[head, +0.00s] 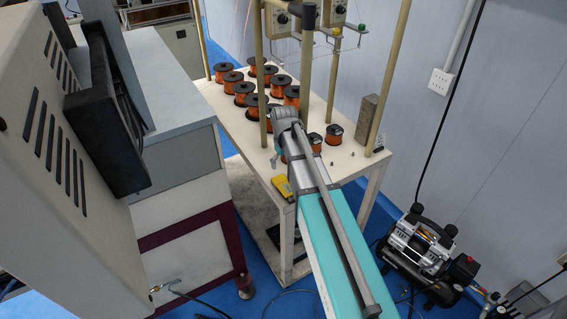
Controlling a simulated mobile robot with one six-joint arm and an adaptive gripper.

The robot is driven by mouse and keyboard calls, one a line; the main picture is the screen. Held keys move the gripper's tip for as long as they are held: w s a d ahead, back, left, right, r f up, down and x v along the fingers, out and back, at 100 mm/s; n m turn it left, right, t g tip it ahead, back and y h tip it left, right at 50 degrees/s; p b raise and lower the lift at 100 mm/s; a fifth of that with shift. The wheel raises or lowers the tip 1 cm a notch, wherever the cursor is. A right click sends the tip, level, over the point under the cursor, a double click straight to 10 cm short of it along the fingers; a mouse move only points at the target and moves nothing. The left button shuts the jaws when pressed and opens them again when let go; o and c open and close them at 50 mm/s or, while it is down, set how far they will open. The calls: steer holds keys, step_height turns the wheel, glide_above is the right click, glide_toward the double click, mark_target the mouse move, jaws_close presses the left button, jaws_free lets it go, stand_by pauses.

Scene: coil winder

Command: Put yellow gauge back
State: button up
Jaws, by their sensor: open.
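The yellow gauge (283,186) lies on the near edge of the pale table, close to its front left corner. It looks like a small yellow block with a darker part; its details are too small to tell. My arm reaches up from the bottom of the head view and ends over the front of the table, a little above and right of the gauge in the picture.
Several spools of orange wire (243,93) stand in rows on the table (212,91). Upright posts (391,75) rise from it. A grey block (367,118) stands at the right. A machine cabinet (184,160) is close on the left; a compressor (424,250) is on the floor at right.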

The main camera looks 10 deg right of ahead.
steer(key=shift+r+p, duration=0.3)
steer(key=shift+r, duration=0.2)
stand_by(0.4)
steer(key=s+m, duration=0.3)
steer(key=s, duration=1.4)
steer(key=shift+a+m, duration=0.15)
steer(key=shift+m, duration=0.15)
